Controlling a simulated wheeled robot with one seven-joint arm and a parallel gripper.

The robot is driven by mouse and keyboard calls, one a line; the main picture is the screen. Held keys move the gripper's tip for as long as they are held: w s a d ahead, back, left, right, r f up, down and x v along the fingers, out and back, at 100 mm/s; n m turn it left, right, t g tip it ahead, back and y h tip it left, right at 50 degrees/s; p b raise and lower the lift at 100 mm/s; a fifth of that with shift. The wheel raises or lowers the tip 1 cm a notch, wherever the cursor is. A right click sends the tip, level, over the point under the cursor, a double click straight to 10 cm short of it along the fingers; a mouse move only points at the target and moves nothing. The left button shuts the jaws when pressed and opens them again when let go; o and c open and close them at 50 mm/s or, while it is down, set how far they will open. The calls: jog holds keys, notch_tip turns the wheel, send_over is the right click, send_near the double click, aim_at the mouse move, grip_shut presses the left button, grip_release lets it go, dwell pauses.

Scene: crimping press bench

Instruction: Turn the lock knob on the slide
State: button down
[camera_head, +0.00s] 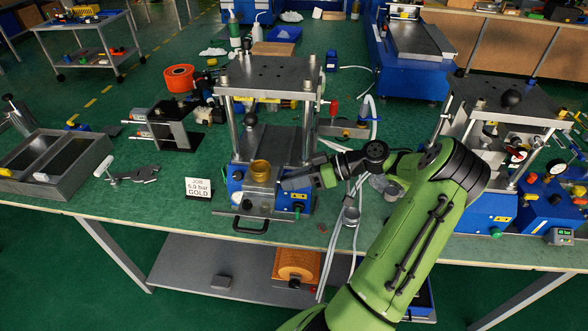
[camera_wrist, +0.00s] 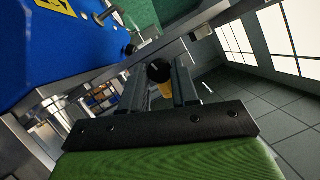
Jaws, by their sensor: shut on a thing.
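The press (camera_head: 270,75) stands at the middle of the bench, with a steel slide (camera_head: 258,203) at its front that ends in a black pull handle (camera_head: 251,226). A gold round piece (camera_head: 260,171) sits on top of the slide area. My gripper (camera_head: 284,183) reaches in from the right and is level with the slide's right side. In the wrist view, a black round knob (camera_wrist: 159,70) shows between the two fingers of my gripper (camera_wrist: 160,82), which is shut on it. A little yellow shows just below the knob. In the head view the gripper hides the knob.
A card reading "JOB 6.0 bar GOLD" (camera_head: 198,187) stands left of the press. A clamp (camera_head: 130,174) and a grey divided tray (camera_head: 58,160) lie further left. A second press (camera_head: 500,150) stands to the right. Pale hoses (camera_head: 345,225) hang beside my arm.

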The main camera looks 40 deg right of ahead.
jog(key=shift+m+y+p, duration=0.4)
jog(key=shift+m+p, duration=0.5)
jog(key=shift+p, duration=0.8)
jog(key=shift+d+g, duration=0.1)
jog(key=shift+g, duration=0.2)
jog(key=c, duration=0.8)
grip_release()
jog(key=shift+c, duration=0.2)
jog(key=p+v, duration=0.4)
jog(key=v, duration=1.1)
jog(key=shift+s+d, duration=0.2)
jog(key=shift+d, duration=0.2)
